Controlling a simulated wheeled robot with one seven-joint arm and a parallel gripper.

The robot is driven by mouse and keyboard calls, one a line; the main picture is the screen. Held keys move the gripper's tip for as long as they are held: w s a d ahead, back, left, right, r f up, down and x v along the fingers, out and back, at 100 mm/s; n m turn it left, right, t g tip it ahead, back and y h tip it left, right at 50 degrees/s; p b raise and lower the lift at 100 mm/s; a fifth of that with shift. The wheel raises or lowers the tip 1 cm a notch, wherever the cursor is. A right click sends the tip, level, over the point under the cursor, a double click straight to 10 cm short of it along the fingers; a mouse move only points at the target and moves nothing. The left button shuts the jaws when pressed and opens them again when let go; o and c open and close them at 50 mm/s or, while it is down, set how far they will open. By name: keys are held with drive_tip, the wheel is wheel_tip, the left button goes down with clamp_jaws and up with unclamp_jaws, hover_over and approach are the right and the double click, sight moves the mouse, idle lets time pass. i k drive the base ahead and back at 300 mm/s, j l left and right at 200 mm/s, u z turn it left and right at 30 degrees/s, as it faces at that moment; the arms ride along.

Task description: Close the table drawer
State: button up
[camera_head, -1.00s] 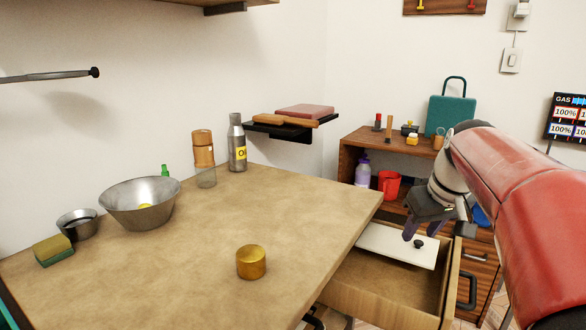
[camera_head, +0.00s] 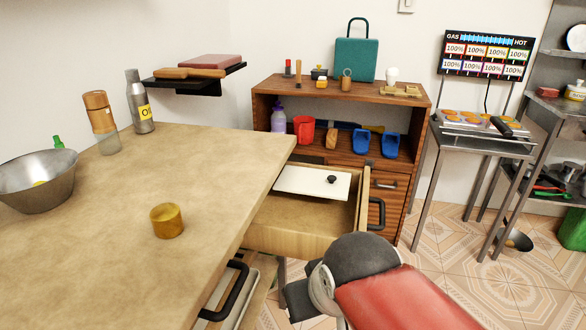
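The wooden table drawer (camera_head: 300,243) is pulled out from the right side of the table (camera_head: 200,250). A black handle (camera_head: 376,213) is on its outer front. A white panel with a black knob (camera_head: 312,181) lies in or across its far part; I cannot tell which. My red arm comes in from the lower right, in front of the drawer's near side. A dark part at the arm's end, perhaps my gripper (camera_head: 299,300), shows below the drawer, apart from the handle in the picture. Its fingers are hidden, so its opening does not show.
Another black handle (camera_head: 228,291) sticks out under the table's near edge. A brown cabinet (camera_head: 350,105) with a red mug (camera_head: 303,129) stands behind the drawer. A gold cup (camera_head: 167,220) and metal bowl (camera_head: 38,182) stand on the table.

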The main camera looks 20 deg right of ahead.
sight(291, 225)
drive_tip(key=l+z, duration=0.1)
drive_tip(key=z, duration=0.25)
drive_tip(key=l+z, duration=0.1)
drive_tip(key=z, duration=0.25)
drive_tip(key=i+z, duration=0.1)
drive_tip(key=z, duration=0.2)
drive_tip(key=i+l+u, duration=0.15)
drive_tip(key=l+u, duration=0.15)
drive_tip(key=u, duration=0.2)
drive_tip(key=l+u, duration=0.2)
drive_tip(key=u, duration=0.15)
drive_tip(key=j+u, duration=0.15)
drive_tip(key=j, duration=0.15)
